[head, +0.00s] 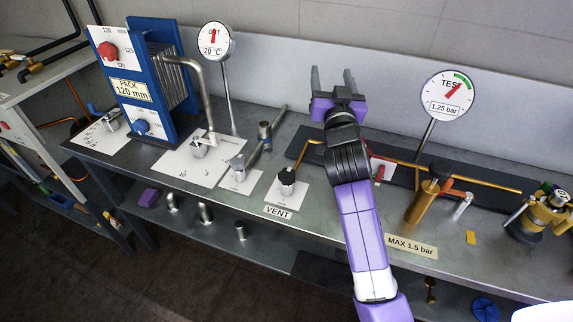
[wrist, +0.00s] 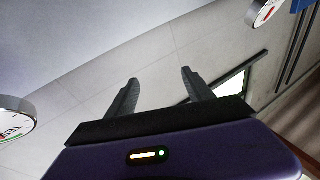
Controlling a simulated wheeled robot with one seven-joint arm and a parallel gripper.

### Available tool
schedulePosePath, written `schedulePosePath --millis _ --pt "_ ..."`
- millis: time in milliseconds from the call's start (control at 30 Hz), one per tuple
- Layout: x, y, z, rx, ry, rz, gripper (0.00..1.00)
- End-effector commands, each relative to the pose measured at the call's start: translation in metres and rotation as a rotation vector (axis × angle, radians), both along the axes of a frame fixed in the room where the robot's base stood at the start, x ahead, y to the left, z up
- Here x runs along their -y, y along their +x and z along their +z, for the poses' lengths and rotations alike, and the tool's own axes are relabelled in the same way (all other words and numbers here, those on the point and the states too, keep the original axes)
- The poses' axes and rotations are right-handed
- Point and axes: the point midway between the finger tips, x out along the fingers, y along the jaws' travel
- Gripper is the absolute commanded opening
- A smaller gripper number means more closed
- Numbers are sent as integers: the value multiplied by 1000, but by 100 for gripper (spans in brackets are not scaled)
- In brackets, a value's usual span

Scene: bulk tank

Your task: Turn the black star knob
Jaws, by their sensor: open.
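A small black knob (head: 287,176) sits on a grey metal body on a white plate behind the VENT label, near the bench's middle. Another black knob (head: 440,169) tops an upright brass cylinder to the right. They are too small to tell which is star-shaped. My gripper (head: 332,76) is raised over the back of the bench, up and to the right of the VENT knob and apart from both knobs. Its fingers point upward, open and empty. The wrist view shows the open fingers (wrist: 159,78) against the wall, with no knob in sight.
A blue plate pack (head: 128,90) with red and blue knobs stands at the left. A TEST gauge (head: 446,96) reading about 1.25 bar stands behind brass pipes (head: 475,182). A thermometer dial (head: 215,41) stands at the back. Valves with levers (head: 240,170) stand left of the VENT knob.

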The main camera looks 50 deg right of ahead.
Motion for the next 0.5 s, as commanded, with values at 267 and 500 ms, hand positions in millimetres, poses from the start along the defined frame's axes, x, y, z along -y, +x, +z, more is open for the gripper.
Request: schedulePosePath --millis 267,500 --pt "89 -26 -5 201 461 -358 61" --pt "88 -38 -63 350 943 -641 61"
